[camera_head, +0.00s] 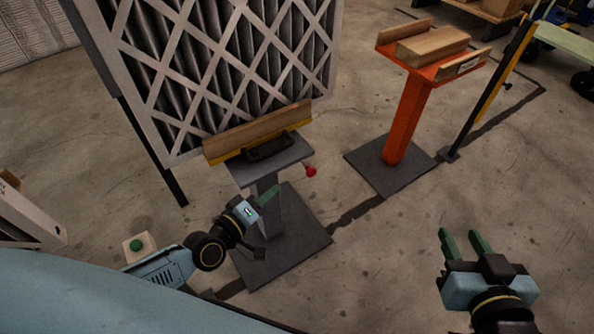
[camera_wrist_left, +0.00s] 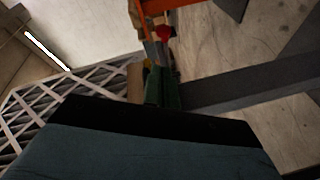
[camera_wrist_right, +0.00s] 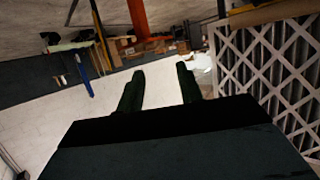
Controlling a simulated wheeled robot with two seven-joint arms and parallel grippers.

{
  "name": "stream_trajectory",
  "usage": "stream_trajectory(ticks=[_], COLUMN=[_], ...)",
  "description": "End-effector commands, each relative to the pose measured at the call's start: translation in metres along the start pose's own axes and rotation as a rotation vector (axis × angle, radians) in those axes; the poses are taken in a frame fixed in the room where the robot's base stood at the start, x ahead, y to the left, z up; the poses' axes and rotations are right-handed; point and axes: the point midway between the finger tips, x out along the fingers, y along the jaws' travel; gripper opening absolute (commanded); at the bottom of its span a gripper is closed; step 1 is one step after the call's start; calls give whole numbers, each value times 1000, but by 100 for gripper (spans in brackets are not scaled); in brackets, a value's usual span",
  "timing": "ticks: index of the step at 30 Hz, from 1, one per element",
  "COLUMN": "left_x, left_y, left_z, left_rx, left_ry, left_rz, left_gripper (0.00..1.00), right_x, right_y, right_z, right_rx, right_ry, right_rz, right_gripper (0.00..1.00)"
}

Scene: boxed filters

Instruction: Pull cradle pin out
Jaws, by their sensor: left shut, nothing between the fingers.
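The cradle pin shows as a small red knob (camera_head: 310,171) at the right side of the grey cradle stand (camera_head: 268,205). In the left wrist view the red knob (camera_wrist_left: 164,33) appears beyond my fingertips. My left gripper (camera_head: 270,194) is shut and empty, with green fingers beside the stand's post, below and left of the knob and apart from it. The fingers also show close together in the left wrist view (camera_wrist_left: 161,80). My right gripper (camera_head: 464,242) is open and empty over the floor at lower right. The pin's shaft is hidden.
An orange stand (camera_head: 408,120) is at back right. A green button (camera_head: 136,245) sits at lower left.

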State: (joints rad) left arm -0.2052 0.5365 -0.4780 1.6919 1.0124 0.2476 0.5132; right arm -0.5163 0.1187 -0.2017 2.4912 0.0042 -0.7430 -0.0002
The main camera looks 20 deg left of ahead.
Motion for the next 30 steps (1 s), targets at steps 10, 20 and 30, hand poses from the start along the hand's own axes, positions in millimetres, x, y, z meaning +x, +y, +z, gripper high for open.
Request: stream_trajectory(ticks=[10,20,30], left_x=[16,65,96], left_y=[0,0,0], left_z=[0,1,1], left_rx=[1,1,3], left_ry=[2,2,-1], left_rz=[2,3,1], left_gripper=[0,0,0], right_x=[2,-7,-26], right_y=[-4,-14,-20], right_z=[-18,-68,-103], right_rx=[1,8,19], right_ry=[105,426,666], right_rz=[-9,-36,-55], right_gripper=[36,36,36])
